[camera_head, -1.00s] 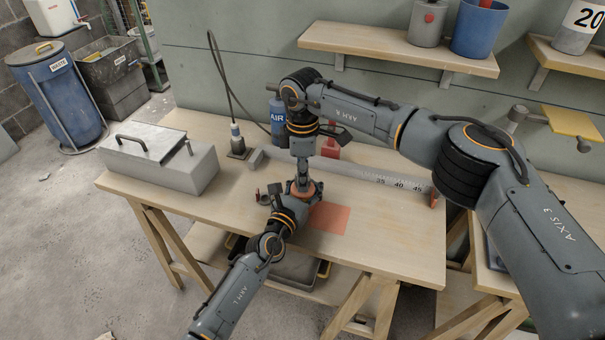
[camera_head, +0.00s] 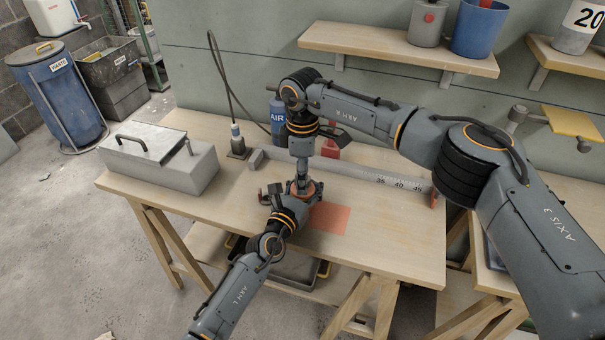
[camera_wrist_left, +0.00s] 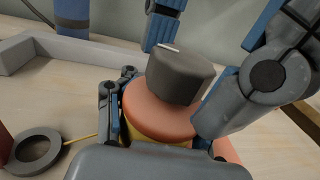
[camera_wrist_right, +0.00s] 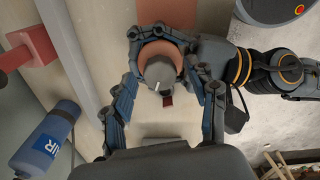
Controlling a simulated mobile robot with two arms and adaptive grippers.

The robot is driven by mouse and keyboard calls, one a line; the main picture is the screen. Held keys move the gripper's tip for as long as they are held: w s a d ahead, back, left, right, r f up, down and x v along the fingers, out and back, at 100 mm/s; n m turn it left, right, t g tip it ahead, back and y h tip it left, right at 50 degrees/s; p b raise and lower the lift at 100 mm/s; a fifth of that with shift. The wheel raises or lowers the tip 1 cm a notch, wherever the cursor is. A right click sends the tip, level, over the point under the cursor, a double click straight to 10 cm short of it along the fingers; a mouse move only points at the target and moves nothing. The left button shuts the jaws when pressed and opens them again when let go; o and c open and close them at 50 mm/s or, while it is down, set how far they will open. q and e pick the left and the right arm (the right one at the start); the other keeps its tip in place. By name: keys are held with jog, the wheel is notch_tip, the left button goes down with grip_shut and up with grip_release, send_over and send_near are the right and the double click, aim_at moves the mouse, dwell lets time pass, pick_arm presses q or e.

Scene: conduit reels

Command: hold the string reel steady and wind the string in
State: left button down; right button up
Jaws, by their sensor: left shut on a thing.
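The string reel is an orange disc with a dark grey knob, seen close in the left wrist view (camera_wrist_left: 152,118). In the head view the reel (camera_head: 317,188) is mostly covered by my arms. My left gripper (camera_wrist_left: 160,122) is shut on the reel low at its sides, just above the table. The knob (camera_wrist_left: 180,76) stands upright with a white mark on top. My right gripper (camera_wrist_right: 163,72) points down over the reel, its fingers spread on both sides of the knob with gaps. Yellow string (camera_wrist_left: 82,138) runs from the reel towards a grey ring (camera_wrist_left: 38,152).
A grey metal box (camera_head: 160,160) stands at the table's left. A grey ruled bar (camera_head: 375,177) lies along the back near a blue AIR bottle (camera_head: 278,115) and a red object (camera_head: 330,149). A red patch (camera_head: 329,218) marks the table; the front right is clear.

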jog(key=shift+r, duration=0.1)
notch_tip(320, 180, up, 12)
dwell(0.5)
pick_arm(q)
jog(key=shift+c, duration=2.2)
grip_release()
jog(key=shift+s, duration=0.1)
